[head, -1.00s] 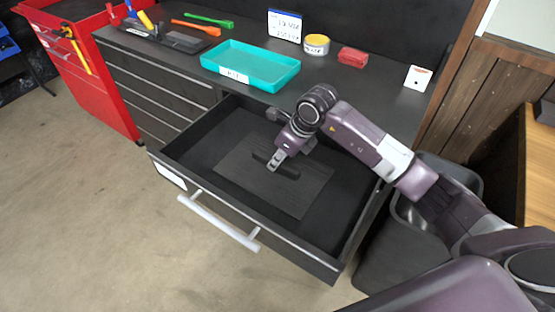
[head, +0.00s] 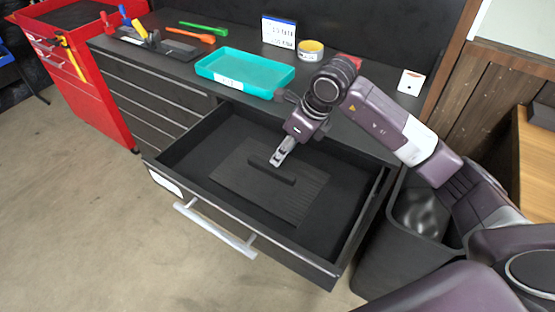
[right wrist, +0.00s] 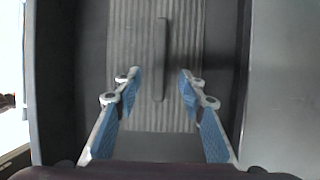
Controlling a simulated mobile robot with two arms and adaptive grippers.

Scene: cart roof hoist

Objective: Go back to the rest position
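My right gripper (head: 281,153) is above the open black drawer (head: 345,214) in the head view. In the right wrist view its two blue-padded fingers (right wrist: 157,75) are spread apart with nothing between them. Below it a dark ribbed panel (head: 232,176) with a raised bar handle (head: 271,172) lies in the drawer; the panel also shows in the right wrist view (right wrist: 130,60), with the bar (right wrist: 160,60) beyond the fingertips. My left gripper is not in view.
On the worktop stand a teal tray (head: 262,82), a yellow-topped tin (head: 311,50), a small sign (head: 279,31) and a white card (head: 411,82). A red cart (head: 100,100) is at the left. A dark bin (head: 380,258) stands right of the drawer. Open floor lies in front.

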